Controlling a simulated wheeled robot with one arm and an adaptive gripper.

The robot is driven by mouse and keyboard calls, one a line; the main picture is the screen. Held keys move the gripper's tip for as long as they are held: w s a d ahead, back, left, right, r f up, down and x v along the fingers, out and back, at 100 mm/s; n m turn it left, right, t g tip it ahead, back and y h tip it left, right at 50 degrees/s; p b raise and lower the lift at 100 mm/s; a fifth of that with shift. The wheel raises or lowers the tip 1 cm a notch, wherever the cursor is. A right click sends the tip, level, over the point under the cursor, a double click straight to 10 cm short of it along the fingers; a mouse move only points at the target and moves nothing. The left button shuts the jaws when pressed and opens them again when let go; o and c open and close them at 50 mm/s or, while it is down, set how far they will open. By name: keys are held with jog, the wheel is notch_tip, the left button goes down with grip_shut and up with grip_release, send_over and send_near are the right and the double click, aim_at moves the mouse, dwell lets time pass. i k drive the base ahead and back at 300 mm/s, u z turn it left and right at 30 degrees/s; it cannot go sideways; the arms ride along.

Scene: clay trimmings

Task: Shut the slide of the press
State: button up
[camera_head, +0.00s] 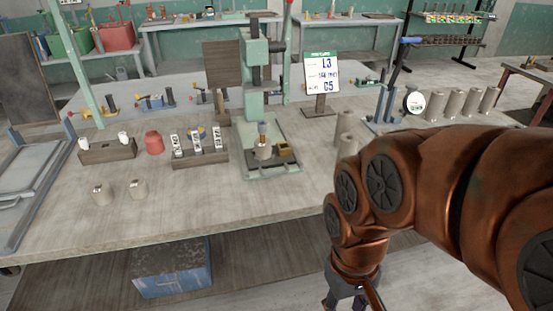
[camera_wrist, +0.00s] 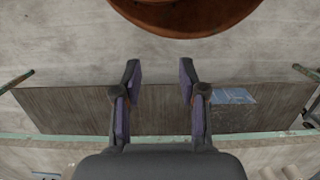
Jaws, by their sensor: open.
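The pale green press (camera_head: 257,75) stands near the middle of the workbench in the head view. On its base a dark plate (camera_head: 287,160) carries a small brass-coloured block (camera_head: 284,148), with a pale clay cylinder (camera_head: 263,152) beside it under the head. I cannot tell for sure which part is the slide or how far out it is. My gripper (camera_wrist: 159,75) is open and empty in the wrist view, its purple-padded fingers apart. It is in front of the bench, low and to the right of the press, not touching it. In the head view it is mostly cut off by the bottom edge.
A sign (camera_head: 321,73) stands right of the press. Left of it are a rack of white-faced pieces (camera_head: 199,150), a red jar (camera_head: 153,142) and two clay cylinders (camera_head: 103,193) near the front. Several cylinders (camera_head: 453,104) stand at right. A blue box (camera_head: 172,270) is on the lower shelf.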

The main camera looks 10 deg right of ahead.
aim_at(282, 154)
jog(key=i, duration=0.4)
jog(key=u, duration=0.4)
jog(key=k, duration=0.5)
jog(key=u, duration=0.95)
jog(key=k, duration=0.8)
jog(key=u, duration=0.7)
jog(key=i, duration=0.95)
jog(key=z, duration=1)
jog(key=i, duration=0.85)
jog(key=z, duration=0.9)
